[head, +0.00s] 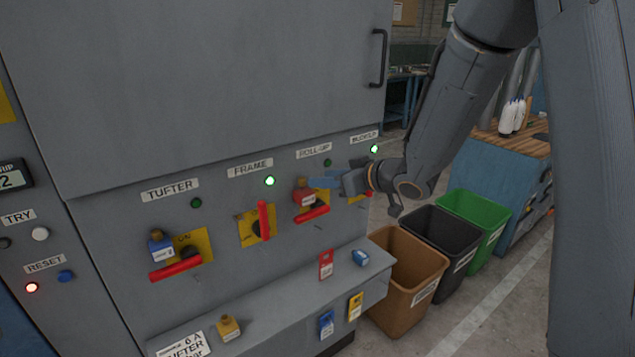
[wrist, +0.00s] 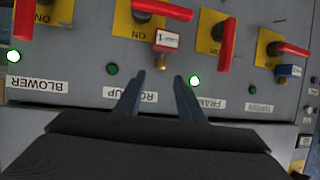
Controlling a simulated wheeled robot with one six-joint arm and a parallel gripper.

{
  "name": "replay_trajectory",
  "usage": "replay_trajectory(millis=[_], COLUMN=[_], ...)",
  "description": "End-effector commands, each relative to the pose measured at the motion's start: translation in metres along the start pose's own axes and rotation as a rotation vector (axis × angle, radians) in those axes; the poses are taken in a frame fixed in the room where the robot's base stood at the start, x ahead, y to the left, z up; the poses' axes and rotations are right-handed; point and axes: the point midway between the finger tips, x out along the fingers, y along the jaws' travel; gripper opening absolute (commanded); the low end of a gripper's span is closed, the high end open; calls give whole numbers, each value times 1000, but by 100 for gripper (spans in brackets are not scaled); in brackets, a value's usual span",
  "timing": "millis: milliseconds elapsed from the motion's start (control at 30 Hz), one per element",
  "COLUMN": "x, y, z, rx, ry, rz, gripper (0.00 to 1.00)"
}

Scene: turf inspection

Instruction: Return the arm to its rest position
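My arm reaches in from the upper right in the head view. My gripper (head: 322,183) is in front of the ROLL-UP switch on the grey cabinet (head: 230,90). In the wrist view, my gripper's two dark blue fingers (wrist: 160,82) stand apart with nothing held between them. A red padlock (head: 303,197) hangs at the ROLL-UP switch; it also shows in the wrist view (wrist: 166,40), just beyond the fingertips. A blue padlock (head: 161,247) is at the TUFTER switch. My arm and gripper partly hide the BLOWER switch (head: 356,199).
A ledge (head: 280,292) below the switches bears a blue padlock (head: 360,258) and a brass padlock (head: 229,327); tags hang there. Brown (head: 412,262), black (head: 445,233) and green (head: 484,213) bins stand below my arm. A wooden-topped bench (head: 515,142) is behind. Floor shows at lower right.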

Motion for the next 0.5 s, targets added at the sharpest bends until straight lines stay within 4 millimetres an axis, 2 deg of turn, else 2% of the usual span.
replay_trajectory(millis=[133, 500], x=[-8, -11], y=[0, 2], z=[0, 2], rx=[1, 3], ry=[0, -9], rz=[0, 15], gripper=[36, 36])
